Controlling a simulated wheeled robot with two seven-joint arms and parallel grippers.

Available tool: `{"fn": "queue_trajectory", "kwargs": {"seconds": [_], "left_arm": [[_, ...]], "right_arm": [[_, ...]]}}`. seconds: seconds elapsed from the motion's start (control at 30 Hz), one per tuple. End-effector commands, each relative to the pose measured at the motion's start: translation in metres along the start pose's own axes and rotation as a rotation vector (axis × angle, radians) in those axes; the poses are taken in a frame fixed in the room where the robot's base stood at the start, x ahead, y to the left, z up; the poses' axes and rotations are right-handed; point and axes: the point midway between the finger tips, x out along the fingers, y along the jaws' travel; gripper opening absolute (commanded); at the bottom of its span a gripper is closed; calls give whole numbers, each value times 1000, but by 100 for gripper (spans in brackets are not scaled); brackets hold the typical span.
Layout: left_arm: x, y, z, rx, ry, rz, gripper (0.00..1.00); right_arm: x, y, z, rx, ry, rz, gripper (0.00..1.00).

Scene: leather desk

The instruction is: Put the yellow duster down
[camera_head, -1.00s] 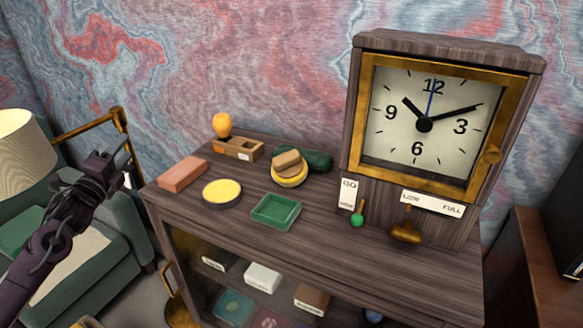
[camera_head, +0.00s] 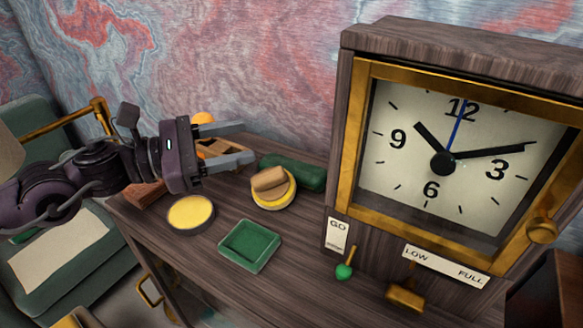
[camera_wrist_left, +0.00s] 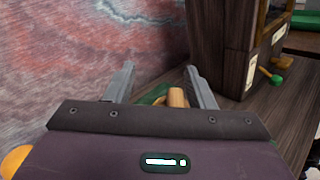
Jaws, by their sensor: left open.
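The yellow duster, as I take it, is the round yellow pad (camera_head: 286,198) with a tan block-like grip (camera_head: 269,179) on top. It rests on the dark wooden desk, right of the yellow-topped round tin (camera_head: 190,213) and behind the green tray (camera_head: 250,246). My left gripper (camera_head: 247,142) is open and empty, above the desk behind and left of the duster, its fingers pointing right. In the left wrist view, the tan grip (camera_wrist_left: 177,97) shows beyond the gap between the open fingers (camera_wrist_left: 159,68). My right gripper is not in view.
A large clock (camera_head: 450,150) in a wooden case stands at the right. A dark green roll (camera_head: 300,173) lies behind the duster. A wooden box (camera_head: 218,149) and an orange bulb-shaped thing (camera_head: 203,118) are partly behind my left gripper. The front right desktop is clear.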

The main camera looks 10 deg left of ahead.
Motion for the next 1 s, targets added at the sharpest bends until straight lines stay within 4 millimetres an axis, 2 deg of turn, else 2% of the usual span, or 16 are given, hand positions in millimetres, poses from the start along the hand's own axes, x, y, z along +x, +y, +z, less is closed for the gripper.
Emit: {"fn": "queue_trajectory", "kwargs": {"seconds": [0.17,0.47,0.6,0.77,1.0], "left_arm": [[0,-9,-17,-8,7,-6,49],[-1,-26,-75,-7,5,-4,49],[13,-26,-75,-3,2,-4,49],[20,-26,-75,-2,2,-4,49],[55,-26,-72,-2,0,-7,49]], "right_arm": [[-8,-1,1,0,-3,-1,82],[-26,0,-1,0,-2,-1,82],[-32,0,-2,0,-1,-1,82],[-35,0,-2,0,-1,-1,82],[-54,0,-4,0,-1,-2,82]]}}
